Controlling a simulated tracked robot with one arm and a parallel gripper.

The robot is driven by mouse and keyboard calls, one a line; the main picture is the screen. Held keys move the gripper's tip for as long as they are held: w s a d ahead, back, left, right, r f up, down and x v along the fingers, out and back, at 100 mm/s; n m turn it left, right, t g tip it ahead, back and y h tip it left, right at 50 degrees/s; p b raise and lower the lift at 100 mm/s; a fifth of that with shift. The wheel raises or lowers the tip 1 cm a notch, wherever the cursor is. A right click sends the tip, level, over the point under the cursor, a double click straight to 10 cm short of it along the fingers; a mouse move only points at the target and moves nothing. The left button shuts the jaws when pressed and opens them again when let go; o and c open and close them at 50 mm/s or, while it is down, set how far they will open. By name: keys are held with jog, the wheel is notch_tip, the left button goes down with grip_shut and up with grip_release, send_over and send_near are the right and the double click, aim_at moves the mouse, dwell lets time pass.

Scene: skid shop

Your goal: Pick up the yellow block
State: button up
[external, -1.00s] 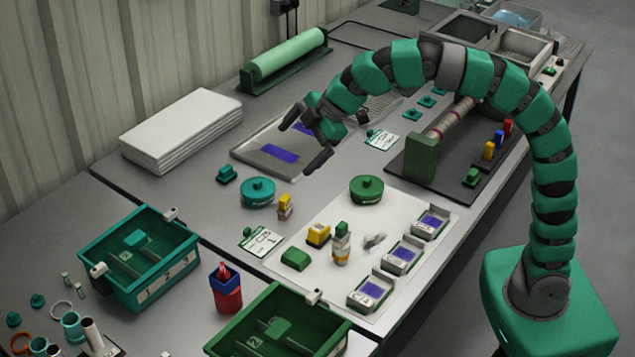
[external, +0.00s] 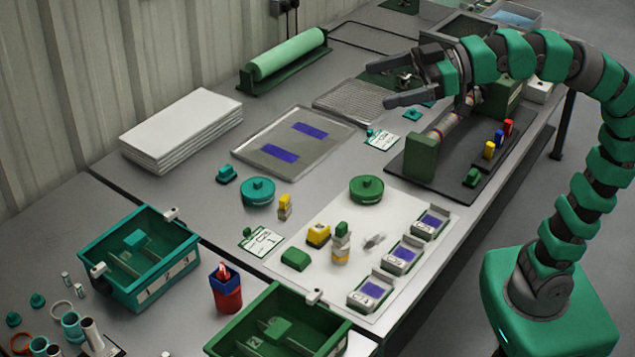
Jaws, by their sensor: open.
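A small yellow block (external: 489,150) stands upright on the dark board at the right, in a row with a blue block (external: 498,137) and a red block (external: 507,127). Another yellow-topped block (external: 318,235) sits on the white mat, and a small yellow-topped piece (external: 285,205) stands left of the mat. My gripper (external: 382,85) is open and empty, with its fingers pointing left. It is in the air over the far part of the bench, up and left of the yellow block in the row and apart from it.
The roller stand (external: 421,157) rises on the dark board, left of the block row. A green block (external: 472,177) lies at the board's front. A metal tray (external: 292,142) and a green drum (external: 367,188) are to the left. Green bins (external: 150,290) stand at the front left.

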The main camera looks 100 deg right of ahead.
jog(key=c, duration=0.8)
jog(key=w+d+f+n+g+y+b, duration=0.1)
jog(key=w+d+f+g+b, duration=0.1)
jog(key=w+d+f, duration=0.45)
jog(key=w+d+f+n+g+y+b, duration=0.1)
jog(key=w+f+g, duration=0.15)
jog(key=f, duration=0.65)
jog(key=n+g+y+b, duration=0.2)
jog(key=n+y+b, duration=0.5)
jog(key=b, duration=0.1)
send_over(318, 228)
jog(key=s+d, duration=0.3)
notch_tip(318, 228, down, 42)
jog(key=shift+t, duration=0.25)
notch_tip(318, 228, down, 6)
jog(key=shift+w+a+f+b, duration=0.1)
jog(key=shift+f+b, duration=0.05)
jog(key=shift+b, duration=0.75)
jog(key=shift+y, duration=0.3)
jog(key=shift+f+b+x, duration=0.2)
jog(key=shift+b+x, duration=0.45)
jog(key=shift+x, duration=2)
